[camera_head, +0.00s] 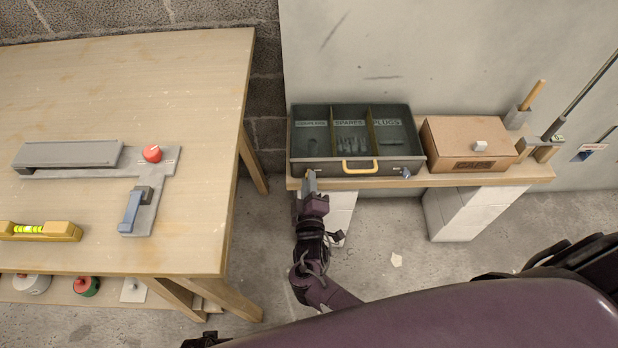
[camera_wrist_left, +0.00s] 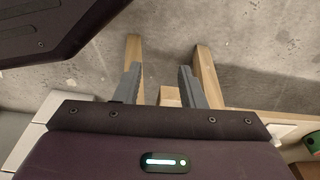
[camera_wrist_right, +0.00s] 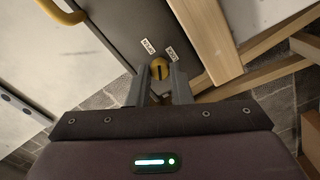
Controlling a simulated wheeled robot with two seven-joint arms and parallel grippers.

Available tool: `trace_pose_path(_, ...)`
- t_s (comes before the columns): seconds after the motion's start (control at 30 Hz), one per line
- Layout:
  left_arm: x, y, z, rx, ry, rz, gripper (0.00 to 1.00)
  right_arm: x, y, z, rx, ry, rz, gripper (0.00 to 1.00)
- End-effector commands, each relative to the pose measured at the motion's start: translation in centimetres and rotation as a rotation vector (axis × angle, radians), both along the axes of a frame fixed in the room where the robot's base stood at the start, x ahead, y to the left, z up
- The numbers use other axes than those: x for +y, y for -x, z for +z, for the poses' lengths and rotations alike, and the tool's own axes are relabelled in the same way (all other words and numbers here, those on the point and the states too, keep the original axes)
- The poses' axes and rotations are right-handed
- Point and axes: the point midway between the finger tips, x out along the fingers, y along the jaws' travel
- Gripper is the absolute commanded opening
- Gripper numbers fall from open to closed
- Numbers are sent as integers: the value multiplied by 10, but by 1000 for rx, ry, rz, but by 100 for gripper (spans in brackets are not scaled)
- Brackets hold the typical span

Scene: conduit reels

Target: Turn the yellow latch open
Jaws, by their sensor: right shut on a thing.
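The yellow latch (camera_wrist_right: 160,69) is a small round knob with a dark slot, on the front of a dark grey case (camera_wrist_right: 130,25). My right gripper (camera_wrist_right: 160,76) is shut on the latch, one finger on each side. In the head view my right gripper (camera_head: 309,178) is at the front left corner of the case (camera_head: 300,166) and hides the latch. My left gripper (camera_wrist_left: 160,78) is open and empty, above the floor near wooden legs.
The case has a yellow handle (camera_head: 360,167) and open compartments holding small parts. A cardboard box (camera_head: 466,139) stands right of it on the same shelf (camera_head: 440,179). A wooden workbench (camera_head: 90,95) at left carries a grey fixture with a red knob (camera_head: 152,153) and a yellow level (camera_head: 40,231).

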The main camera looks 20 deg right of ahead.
Motion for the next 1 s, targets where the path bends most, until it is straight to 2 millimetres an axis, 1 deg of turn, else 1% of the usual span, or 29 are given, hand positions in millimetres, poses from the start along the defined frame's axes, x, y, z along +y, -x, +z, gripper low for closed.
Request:
trace_pose_path(0.03,0,6,1,6,0,-1,36,0,-1,3,13,42,2,0)
trace_pose_path(0.2,3,22,-7,15,-1,-3,36,1,-1,2,54,189,2,0)
trace_pose_path(0.5,7,43,-16,26,-3,-6,36,1,-1,1,111,387,1,0)
trace_pose_path(0.73,8,51,-18,30,-3,-7,36,1,0,-1,136,472,1,0)
trace_pose_path(1.0,9,55,-20,32,-3,-7,36,1,0,-1,145,503,1,0)
